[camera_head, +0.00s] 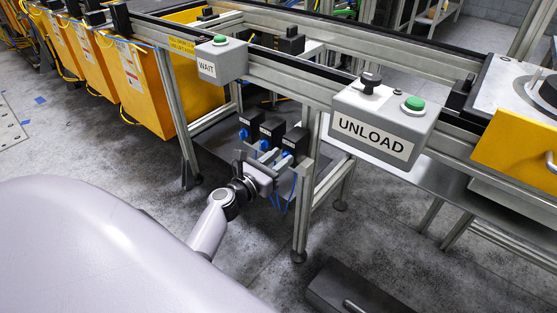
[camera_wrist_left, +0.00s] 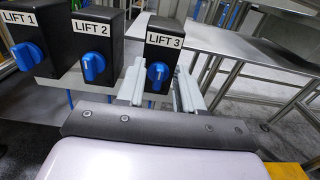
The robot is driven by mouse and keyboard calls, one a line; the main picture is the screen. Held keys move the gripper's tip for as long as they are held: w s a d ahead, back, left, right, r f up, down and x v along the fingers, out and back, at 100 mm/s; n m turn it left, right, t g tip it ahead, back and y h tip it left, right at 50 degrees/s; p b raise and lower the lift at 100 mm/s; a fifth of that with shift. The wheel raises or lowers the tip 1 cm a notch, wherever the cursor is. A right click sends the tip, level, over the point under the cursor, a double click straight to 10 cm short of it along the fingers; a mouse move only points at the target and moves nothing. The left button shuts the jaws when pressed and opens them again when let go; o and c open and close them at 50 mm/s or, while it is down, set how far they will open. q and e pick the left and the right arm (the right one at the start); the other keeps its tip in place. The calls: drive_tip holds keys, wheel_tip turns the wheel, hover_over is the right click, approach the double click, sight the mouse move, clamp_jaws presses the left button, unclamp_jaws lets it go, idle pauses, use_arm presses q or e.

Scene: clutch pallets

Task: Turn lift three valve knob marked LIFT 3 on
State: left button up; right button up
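The LIFT 3 valve is a black box (camera_wrist_left: 165,38) with a white label and a blue knob (camera_wrist_left: 157,77) in the left wrist view. The knob's grip stands roughly upright. My left gripper (camera_wrist_left: 159,90) is open, with one pale finger on each side of the knob. Gaps seem to show between fingers and knob; contact is not clear. In the head view my left gripper (camera_head: 264,166) is at the valve row, close to the LIFT 3 box (camera_head: 296,140), its fingers partly hidden. My right gripper is not in view.
The LIFT 2 knob (camera_wrist_left: 94,67) and LIFT 1 knob (camera_wrist_left: 28,56) are close on the left. The conveyor frame with the WAIT box (camera_head: 221,60) and UNLOAD box (camera_head: 383,122) is above. A frame leg (camera_head: 303,200) stands right of the gripper. Blue hoses hang below the valves.

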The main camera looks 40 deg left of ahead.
use_arm(q)
clamp_jaws()
